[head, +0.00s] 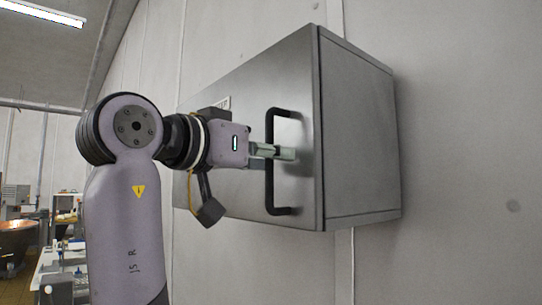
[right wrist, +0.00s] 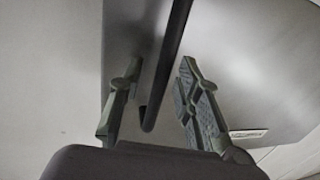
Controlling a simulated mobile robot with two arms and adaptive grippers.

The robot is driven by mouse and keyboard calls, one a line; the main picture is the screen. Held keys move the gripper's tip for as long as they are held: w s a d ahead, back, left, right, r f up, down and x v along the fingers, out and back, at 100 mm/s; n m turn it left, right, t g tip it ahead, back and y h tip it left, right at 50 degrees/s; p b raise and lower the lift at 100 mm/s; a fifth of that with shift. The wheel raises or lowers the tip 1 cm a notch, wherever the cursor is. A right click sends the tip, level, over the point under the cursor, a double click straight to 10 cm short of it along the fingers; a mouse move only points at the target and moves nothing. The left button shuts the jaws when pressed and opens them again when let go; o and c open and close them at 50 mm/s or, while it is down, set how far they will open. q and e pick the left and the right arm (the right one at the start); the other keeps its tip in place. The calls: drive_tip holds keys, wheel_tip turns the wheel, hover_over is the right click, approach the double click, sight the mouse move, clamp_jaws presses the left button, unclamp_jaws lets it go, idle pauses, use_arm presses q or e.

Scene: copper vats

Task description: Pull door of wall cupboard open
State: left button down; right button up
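The grey wall cupboard (head: 360,130) hangs on the pale wall, and its door (head: 295,70) looks shut against the body. A black bar handle (head: 270,197) stands upright near the door's right edge. My right gripper (head: 284,153) is at the handle's middle height. In the right wrist view, the dark handle (right wrist: 165,60) runs between the two fingers of the right gripper (right wrist: 155,80), with visible gaps on both sides. The fingers are apart and do not appear to press on it. My left gripper is not in view.
A small label (right wrist: 248,134) is on the door. Wall to the right of the cupboard is bare. Far off at the lower left are a copper vat (head: 14,240) and a cluttered bench (head: 62,255).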

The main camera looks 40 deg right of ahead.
drive_tip(key=shift+d, duration=0.1)
clamp_jaws()
idle(0.6)
